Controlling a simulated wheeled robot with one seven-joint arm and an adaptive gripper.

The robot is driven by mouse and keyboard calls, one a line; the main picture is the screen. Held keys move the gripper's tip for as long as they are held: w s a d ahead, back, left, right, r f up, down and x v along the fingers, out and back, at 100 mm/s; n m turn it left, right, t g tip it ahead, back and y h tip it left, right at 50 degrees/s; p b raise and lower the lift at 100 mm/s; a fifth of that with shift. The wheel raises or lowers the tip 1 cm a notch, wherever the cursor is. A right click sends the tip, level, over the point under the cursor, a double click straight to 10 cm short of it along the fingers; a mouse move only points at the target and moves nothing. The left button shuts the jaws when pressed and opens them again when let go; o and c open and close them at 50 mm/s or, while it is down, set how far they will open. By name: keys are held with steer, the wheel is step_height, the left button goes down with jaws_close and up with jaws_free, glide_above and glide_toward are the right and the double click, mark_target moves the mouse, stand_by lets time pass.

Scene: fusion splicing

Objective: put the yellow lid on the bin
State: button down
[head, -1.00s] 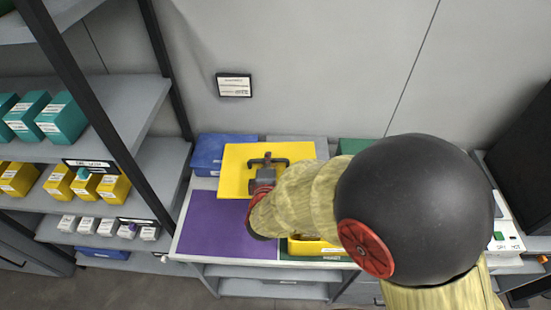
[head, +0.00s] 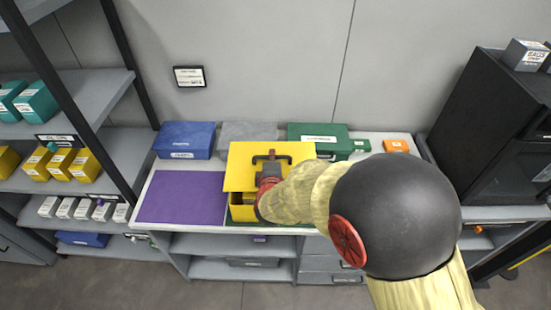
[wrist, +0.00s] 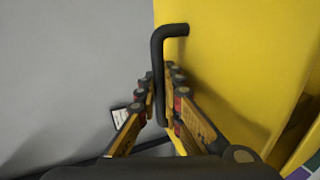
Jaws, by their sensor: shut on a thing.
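The yellow lid (head: 238,172) has a black bar handle (head: 283,158). In the head view, my gripper (head: 268,166) is shut on this handle and holds the lid. The lid appears over the back part of the yellow bin (head: 243,213), whose front part shows below it. I cannot tell the gap between them. In the wrist view, the handle (wrist: 157,75) runs between the fingers of my gripper (wrist: 162,85), and the lid (wrist: 235,60) fills the right side. My arm hides the right part of the bin.
A purple mat (head: 182,197) lies clear on the bench at left. A blue case (head: 184,140), a grey case (head: 247,133) and a green case (head: 318,138) stand along the back. An orange box (head: 396,146) is at the back right. Shelving stands at left.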

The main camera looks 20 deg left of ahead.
steer(key=shift+d+f+b, duration=0.15)
steer(key=shift+f+b, duration=0.4)
step_height(320, 180, down, 4)
steer(key=b, duration=0.3)
steer(key=shift+r+b, duration=0.1)
steer(key=shift+b, duration=0.3)
steer(key=shift+f+b, duration=0.3)
steer(key=shift+f, duration=0.65)
steer(key=shift+r+p, duration=0.1)
steer(key=shift+p, duration=0.6)
steer(key=shift+f, duration=0.75)
stand_by(0.4)
stand_by(0.3)
steer(key=c, duration=2)
jaws_free()
steer(key=shift+o, duration=0.6)
steer(key=shift+s, duration=0.1)
steer(key=shift+s, duration=0.1)
